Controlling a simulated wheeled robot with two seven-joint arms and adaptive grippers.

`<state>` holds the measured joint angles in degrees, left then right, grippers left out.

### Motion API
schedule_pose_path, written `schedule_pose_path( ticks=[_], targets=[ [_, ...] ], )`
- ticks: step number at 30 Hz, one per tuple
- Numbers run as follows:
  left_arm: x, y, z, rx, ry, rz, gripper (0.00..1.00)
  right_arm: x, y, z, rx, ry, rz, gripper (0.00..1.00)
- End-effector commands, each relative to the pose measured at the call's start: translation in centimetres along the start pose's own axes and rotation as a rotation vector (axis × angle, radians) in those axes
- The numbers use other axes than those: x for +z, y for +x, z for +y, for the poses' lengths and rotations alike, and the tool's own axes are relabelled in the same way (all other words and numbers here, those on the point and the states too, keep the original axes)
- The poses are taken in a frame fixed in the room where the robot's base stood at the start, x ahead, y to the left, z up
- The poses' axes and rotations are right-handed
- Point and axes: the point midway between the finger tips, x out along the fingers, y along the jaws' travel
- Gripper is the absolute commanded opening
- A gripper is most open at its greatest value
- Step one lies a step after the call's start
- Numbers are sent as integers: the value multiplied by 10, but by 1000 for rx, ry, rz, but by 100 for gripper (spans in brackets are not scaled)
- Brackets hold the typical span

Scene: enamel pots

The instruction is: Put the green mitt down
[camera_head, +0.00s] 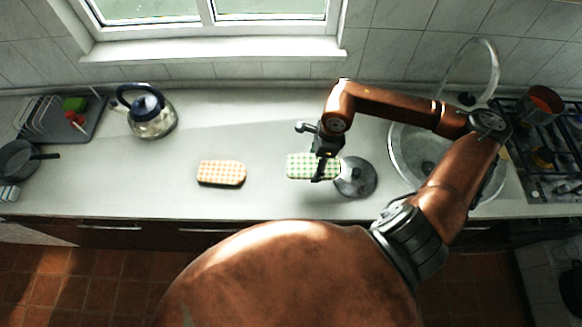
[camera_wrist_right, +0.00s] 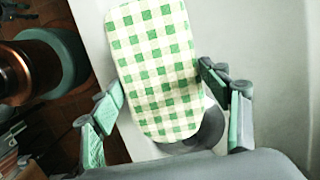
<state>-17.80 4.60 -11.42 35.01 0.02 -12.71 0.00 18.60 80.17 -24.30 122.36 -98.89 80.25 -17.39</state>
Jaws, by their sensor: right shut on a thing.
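The green-and-white checked mitt (camera_head: 300,166) is over the middle of the counter in the head view. My right gripper (camera_head: 322,153) is shut on it. In the right wrist view the green mitt (camera_wrist_right: 155,60) lies between the two fingers of the right gripper (camera_wrist_right: 160,90). I cannot tell whether the mitt touches the counter or is held just above it. My left gripper is not in view.
A round grey metal lid or pot (camera_head: 356,178) is right beside the green mitt. An orange checked mitt (camera_head: 221,173) lies to the left. A kettle (camera_head: 150,114) stands at the back left; the sink (camera_head: 398,160) is on the right. The counter between the mitts is clear.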

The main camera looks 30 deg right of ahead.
Motion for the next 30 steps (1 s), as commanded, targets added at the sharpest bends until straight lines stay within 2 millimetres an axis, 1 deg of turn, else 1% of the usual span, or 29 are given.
schedule_pose_path(
  ticks=[1,5,6,9,12,15,21,27,30],
  targets=[
    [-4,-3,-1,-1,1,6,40,13,4,-4,1,-3,-8,45],
    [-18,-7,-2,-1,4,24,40,36,20,-15,3,-6,-5,45],
    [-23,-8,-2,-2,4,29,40,39,31,-18,4,-2,-3,45],
    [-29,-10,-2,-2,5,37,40,49,51,-25,4,-1,-2,45],
    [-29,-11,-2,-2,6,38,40,56,66,-30,2,-3,0,45],
    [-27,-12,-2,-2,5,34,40,60,75,-33,1,-2,0,45],
    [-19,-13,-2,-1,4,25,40,66,87,-36,2,-2,1,45],
    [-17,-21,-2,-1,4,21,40,61,112,-35,3,-2,1,45],
    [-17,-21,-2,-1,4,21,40,61,115,-36,-1,-4,0,45]
  ],
)
